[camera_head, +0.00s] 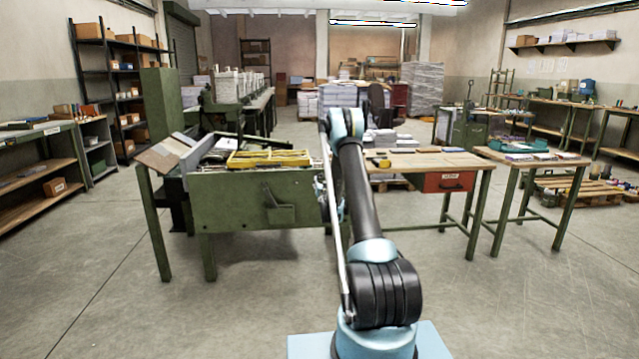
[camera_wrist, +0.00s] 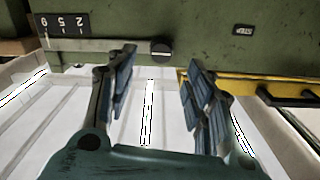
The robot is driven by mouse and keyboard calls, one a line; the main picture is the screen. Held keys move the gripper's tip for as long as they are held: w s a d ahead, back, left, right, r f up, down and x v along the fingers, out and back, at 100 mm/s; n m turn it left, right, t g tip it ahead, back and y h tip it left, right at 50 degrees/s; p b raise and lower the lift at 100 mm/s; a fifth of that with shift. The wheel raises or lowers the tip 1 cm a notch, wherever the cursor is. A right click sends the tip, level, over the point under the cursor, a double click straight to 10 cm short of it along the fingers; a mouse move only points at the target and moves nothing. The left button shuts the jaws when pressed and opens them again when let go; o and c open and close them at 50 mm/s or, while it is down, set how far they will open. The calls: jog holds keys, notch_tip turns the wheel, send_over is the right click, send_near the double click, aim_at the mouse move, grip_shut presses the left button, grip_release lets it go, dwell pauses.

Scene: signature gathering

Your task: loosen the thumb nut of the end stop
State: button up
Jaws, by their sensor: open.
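In the wrist view, a dark round knob that looks like the thumb nut (camera_wrist: 160,49) sits at the right end of a grey metal bar (camera_wrist: 95,45) on a green machine face (camera_wrist: 190,20). My gripper (camera_wrist: 157,72) is open and empty. Its two fingers stand to either side of the nut in the picture, apart from it; the exact gap in depth cannot be told. In the camera_head view, the green machine (camera_head: 240,205) stands left of my arm; the nut is not made out there, and my gripper is hidden behind my arm.
A black number scale (camera_wrist: 62,25) lies above the bar's left end. A yellow tray (camera_head: 268,158) lies on the machine's top; its edge shows at the right of the wrist view (camera_wrist: 262,92). A wooden bench (camera_head: 425,160) with a red drawer (camera_head: 449,181) stands to the right.

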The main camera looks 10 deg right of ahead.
aim_at(320, 178)
jog(key=w, duration=0.7)
jog(key=shift+w, duration=0.2)
jog(key=c, duration=1.1)
